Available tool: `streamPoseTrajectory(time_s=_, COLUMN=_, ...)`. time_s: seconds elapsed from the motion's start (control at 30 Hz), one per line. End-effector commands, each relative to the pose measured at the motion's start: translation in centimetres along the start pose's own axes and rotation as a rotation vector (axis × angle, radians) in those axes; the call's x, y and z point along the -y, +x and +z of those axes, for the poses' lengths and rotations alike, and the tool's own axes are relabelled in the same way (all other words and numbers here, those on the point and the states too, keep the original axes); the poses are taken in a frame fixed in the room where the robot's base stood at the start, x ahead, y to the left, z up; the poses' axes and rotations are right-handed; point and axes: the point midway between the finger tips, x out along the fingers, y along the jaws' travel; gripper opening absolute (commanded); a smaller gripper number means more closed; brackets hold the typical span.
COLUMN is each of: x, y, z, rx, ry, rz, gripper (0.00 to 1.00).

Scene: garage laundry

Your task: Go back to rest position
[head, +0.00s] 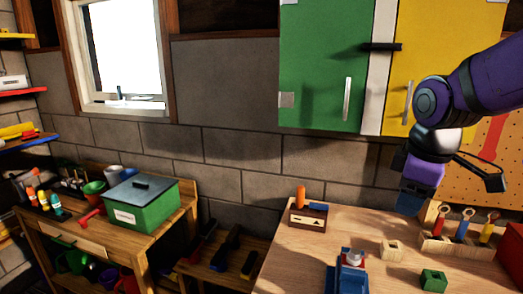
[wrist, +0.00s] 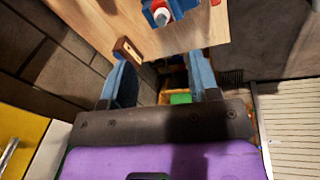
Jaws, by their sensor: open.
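My gripper (head: 410,198) hangs at the right of the head view, below the wall cabinets and over the back of the wooden workbench (head: 318,252). In the wrist view, my gripper's two blue fingers (wrist: 162,78) stand wide apart with nothing held between them. The floor area and part of a green thing show far beyond the gap. The arm comes in from the right edge of the head view, purple and bent downward.
On the bench are a small wooden block with an orange handle (head: 300,199), a blue device (head: 351,272), a green block (head: 433,280) and a tool rack (head: 455,243). Green (head: 318,70) and yellow cabinets (head: 440,50) hang close above. A green box (head: 142,208) stands left.

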Motion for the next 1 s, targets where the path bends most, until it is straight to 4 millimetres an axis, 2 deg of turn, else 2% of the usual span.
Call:
streamPoseTrajectory(time_s=0.03, x=0.7, y=-1.1, z=0.9, rx=-0.017, ry=0.084, rz=0.023, gripper=0.56)
streamPoseTrajectory(time_s=0.2, x=2.7, y=-3.9, z=3.7, rx=-0.079, ry=0.385, rz=0.074, gripper=0.56)
streamPoseTrajectory(time_s=0.5, x=6.3, y=-6.7, z=7.9, rx=-0.202, ry=0.839, rz=0.106, gripper=0.56)
streamPoseTrajectory(time_s=0.7, x=7.2, y=-7.2, z=8.9, rx=-0.238, ry=0.959, rz=0.102, gripper=0.56)
streamPoseTrajectory(time_s=1.0, x=7.3, y=-7.2, z=8.9, rx=-0.239, ry=0.965, rz=0.102, gripper=0.56)
